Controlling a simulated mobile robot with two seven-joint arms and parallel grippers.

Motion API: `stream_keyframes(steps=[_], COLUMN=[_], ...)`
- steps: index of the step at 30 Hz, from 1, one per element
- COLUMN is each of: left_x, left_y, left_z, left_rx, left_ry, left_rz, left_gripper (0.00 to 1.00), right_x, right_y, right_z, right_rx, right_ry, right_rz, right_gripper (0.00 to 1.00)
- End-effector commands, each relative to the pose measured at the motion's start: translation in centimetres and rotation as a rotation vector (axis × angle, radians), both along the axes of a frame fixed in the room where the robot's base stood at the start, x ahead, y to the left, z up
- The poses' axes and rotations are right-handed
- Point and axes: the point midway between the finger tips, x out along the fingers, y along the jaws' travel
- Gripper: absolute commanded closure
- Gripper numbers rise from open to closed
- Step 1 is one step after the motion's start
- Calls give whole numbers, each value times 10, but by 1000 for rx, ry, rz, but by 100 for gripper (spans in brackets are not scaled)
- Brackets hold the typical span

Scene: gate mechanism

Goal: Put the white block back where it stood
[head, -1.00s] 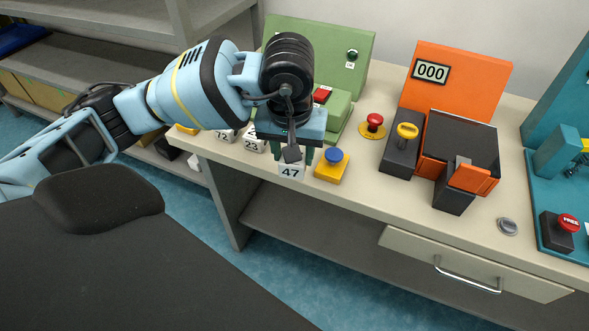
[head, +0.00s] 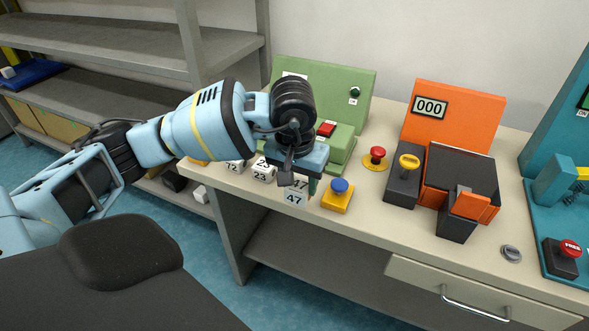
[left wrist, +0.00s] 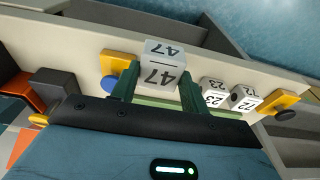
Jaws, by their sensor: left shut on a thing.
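The white block marked 47 (head: 294,199) is held between the fingers of my left gripper (head: 298,180), at the front edge of the bench. In the left wrist view the block (left wrist: 162,72) sits between the two green fingers, with 47 on two faces. I cannot tell whether its underside touches the bench. My right gripper is out of view.
A green machine with a red button (head: 328,129) stands behind my gripper. A red button on a yellow disc (head: 376,158) and an orange machine (head: 459,115) with a counter at 000 are further right. The bench's front edge is near the block.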

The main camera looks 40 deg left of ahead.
Motion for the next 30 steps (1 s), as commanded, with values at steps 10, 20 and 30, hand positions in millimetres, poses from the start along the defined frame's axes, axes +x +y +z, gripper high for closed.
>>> stream_keyframes(steps=[10,20,30], left_x=[48,54,59], left_y=[45,51,56], left_z=[-4,-6,-38], left_rx=[-1,0,-1], left_ry=[-2,-2,0], left_rz=[3,0,0], left_gripper=[90,90,90], right_x=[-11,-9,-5], right_y=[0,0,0], right_z=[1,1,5], right_rx=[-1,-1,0], right_ry=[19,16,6], right_rz=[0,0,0], right_gripper=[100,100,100])
